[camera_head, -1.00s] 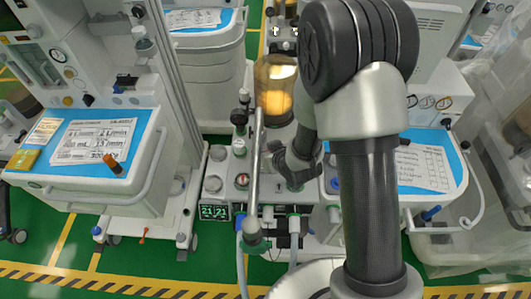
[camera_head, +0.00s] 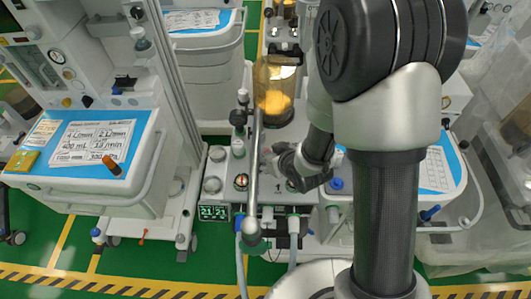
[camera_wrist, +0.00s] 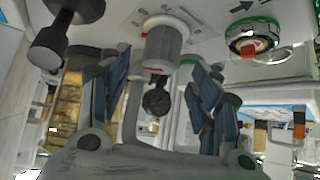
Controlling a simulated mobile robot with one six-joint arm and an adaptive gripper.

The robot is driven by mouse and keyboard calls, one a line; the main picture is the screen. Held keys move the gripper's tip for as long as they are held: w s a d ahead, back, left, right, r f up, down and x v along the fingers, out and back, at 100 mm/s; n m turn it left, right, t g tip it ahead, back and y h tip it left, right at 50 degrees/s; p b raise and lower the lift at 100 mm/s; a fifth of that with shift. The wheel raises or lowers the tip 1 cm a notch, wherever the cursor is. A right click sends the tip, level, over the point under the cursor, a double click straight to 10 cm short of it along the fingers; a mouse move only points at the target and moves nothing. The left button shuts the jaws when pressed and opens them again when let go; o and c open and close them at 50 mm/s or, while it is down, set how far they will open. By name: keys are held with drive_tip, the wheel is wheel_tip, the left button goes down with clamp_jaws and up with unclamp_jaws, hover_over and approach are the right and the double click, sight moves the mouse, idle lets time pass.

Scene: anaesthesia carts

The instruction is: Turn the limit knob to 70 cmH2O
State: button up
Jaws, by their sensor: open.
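In the wrist view, a pale grey cylindrical knob (camera_wrist: 168,42) stands out from a white panel with printed marks (camera_wrist: 205,18). It lies ahead of and between the two blue-padded fingers of my gripper (camera_wrist: 157,68), which are spread apart. I see no clear contact. I cannot read the knob's setting, nor tell for certain that it is the limit knob. In the head view, my gripper (camera_head: 284,163) is over the middle machine's panel (camera_head: 226,168), and my wrist hides part of that panel.
A round gauge with a red mark (camera_wrist: 250,42) is right of the knob in the wrist view. A black knob (camera_wrist: 72,22) is at left. In the head view, a vertical metal tube (camera_head: 254,180) stands close left of my gripper, with an amber canister (camera_head: 273,95) behind.

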drive_tip(key=shift+v, duration=1.5)
